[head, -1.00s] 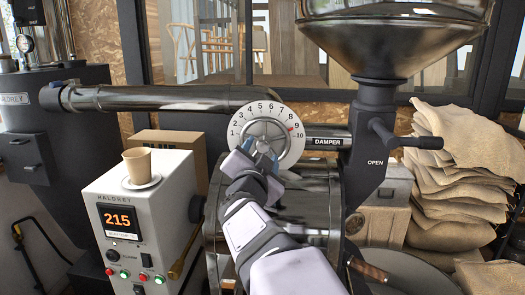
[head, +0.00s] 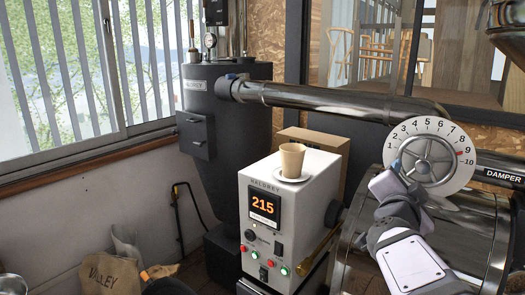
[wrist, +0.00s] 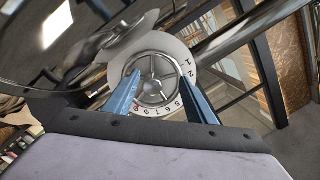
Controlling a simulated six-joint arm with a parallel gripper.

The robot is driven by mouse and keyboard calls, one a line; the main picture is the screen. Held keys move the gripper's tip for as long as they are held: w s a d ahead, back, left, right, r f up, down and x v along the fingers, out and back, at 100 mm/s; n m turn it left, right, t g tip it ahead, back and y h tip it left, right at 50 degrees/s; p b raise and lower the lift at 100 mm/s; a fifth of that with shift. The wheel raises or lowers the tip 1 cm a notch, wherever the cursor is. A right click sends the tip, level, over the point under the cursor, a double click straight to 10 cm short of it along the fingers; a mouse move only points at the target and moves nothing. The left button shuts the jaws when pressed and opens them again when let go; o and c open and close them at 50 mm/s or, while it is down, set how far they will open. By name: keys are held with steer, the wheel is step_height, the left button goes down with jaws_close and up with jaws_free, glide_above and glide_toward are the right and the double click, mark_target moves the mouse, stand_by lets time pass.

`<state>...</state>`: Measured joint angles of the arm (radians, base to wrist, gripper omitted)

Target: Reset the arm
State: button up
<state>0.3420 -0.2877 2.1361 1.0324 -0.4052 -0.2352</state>
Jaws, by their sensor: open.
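My arm reaches up from the lower right in the head view, with my gripper (head: 402,172) just left of the damper dial. In the wrist view my gripper (wrist: 160,92) is open, its two blue fingers spread to either side of the dial's round metal handwheel (wrist: 152,80). Nothing is held between the fingers. The white numbered dial plate (head: 447,140) carries a red mark near 9. In the head view the wrist hides part of the dial's lower left, and I cannot tell whether the fingers touch it.
A white control box (head: 262,225) reading 215 stands left of my arm, with a paper cup (head: 291,160) on a saucer on top. A metal pipe (head: 330,101) runs behind to a dark cyclone unit (head: 228,130). A steel drum (head: 470,235) lies beneath my gripper. A sack (head: 108,275) is lower left.

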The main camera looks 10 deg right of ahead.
steer(key=a+f+n+g+y, duration=0.2)
steer(key=a+f+n+y, duration=0.25)
steer(key=a+f, duration=0.4)
steer(key=a+f+n+g+y, duration=0.2)
steer(key=a+f+n+y, duration=0.25)
steer(key=f, duration=0.65)
steer(key=s+a+f+n+g+y, duration=0.1)
steer(key=s+a+f+n+g, duration=0.4)
steer(key=s+f, duration=0.55)
steer(key=s+a+f+n+g+y, duration=0.1)
steer(key=s+a+f+n+g, duration=0.1)
steer(key=s+a+f+g, duration=0.6)
step_height(320, 180, down, 34)
steer(key=s+d+t+b, duration=0.1)
steer(key=s+t+b, duration=0.1)
steer(key=b, duration=3.1)
steer(key=shift+s+d+f+t+b, duration=0.25)
steer(key=shift+d+t+b, duration=0.1)
steer(key=shift+t, duration=0.35)
